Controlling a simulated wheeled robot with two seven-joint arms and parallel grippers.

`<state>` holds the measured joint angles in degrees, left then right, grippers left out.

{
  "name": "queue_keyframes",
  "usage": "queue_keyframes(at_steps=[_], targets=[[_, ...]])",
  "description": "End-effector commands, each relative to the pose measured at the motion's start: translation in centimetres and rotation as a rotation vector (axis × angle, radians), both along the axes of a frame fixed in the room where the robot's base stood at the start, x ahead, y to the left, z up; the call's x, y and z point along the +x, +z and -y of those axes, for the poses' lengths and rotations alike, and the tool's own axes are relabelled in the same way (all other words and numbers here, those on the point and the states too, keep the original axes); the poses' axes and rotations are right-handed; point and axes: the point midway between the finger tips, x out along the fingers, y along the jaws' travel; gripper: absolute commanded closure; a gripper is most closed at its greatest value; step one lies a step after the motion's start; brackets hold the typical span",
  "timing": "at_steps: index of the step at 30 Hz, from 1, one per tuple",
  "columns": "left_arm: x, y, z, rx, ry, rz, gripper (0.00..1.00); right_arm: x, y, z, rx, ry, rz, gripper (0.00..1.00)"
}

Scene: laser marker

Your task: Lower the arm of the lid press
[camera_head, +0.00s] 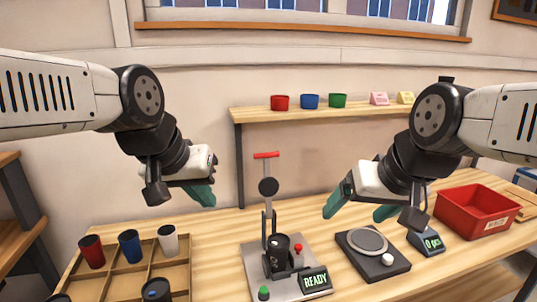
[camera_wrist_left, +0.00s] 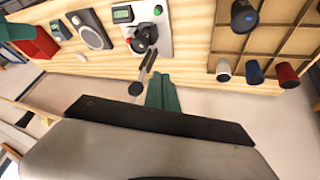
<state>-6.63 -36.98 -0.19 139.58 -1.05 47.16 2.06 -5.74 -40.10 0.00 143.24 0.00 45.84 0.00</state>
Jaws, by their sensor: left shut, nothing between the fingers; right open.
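The lid press (camera_head: 268,215) stands on a light grey base plate in the middle of the table. Its arm is raised and upright, with a red crossbar handle (camera_head: 267,155) at the top. A black cup (camera_head: 278,252) sits at the press, and a display on the base reads READY. The press also shows in the left wrist view (camera_wrist_left: 147,40). My left gripper (camera_head: 205,196) is shut and empty, up and to the left of the press arm, apart from it. My right gripper (camera_head: 358,210) is open and empty, to the right of the press above the round-plated device.
A wooden compartment tray (camera_head: 190,262) with several cups is at the left. A scale with a round plate (camera_head: 372,262), a small counter display (camera_head: 432,243) and a red bin (camera_head: 476,212) are at the right. A shelf (camera_head: 310,114) with coloured cups is behind.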

Motion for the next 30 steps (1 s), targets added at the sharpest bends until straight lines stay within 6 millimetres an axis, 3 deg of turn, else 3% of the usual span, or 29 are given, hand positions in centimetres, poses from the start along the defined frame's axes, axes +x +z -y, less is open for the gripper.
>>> queue_keyframes(at_steps=[5, 9, 18, 24, 30], targets=[[6.7, 4.1, 0.4, 0.009, 0.042, -0.062, 1.0, 0.0, 0.0, 0.0, 0.0, 0.0, 0.0, 0.16], [13.1, 6.8, 1.5, 0.031, 0.103, -0.111, 1.0, 0.0, 0.0, 0.0, 0.0, 0.0, 0.0, 0.16], [26.3, 8.6, 6.3, 0.1, 0.27, -0.168, 1.0, 0.0, 0.0, 0.0, 0.0, 0.0, 0.0, 0.16], [31.2, 8.0, 9.3, 0.135, 0.358, -0.17, 1.0, 0.0, 0.0, 0.0, 0.0, 0.0, 0.0, 0.16], [32.6, 7.4, 10.1, 0.146, 0.39, -0.168, 1.0, 0.0, 0.0, 0.0, 0.0, 0.0, 0.0, 0.16]])
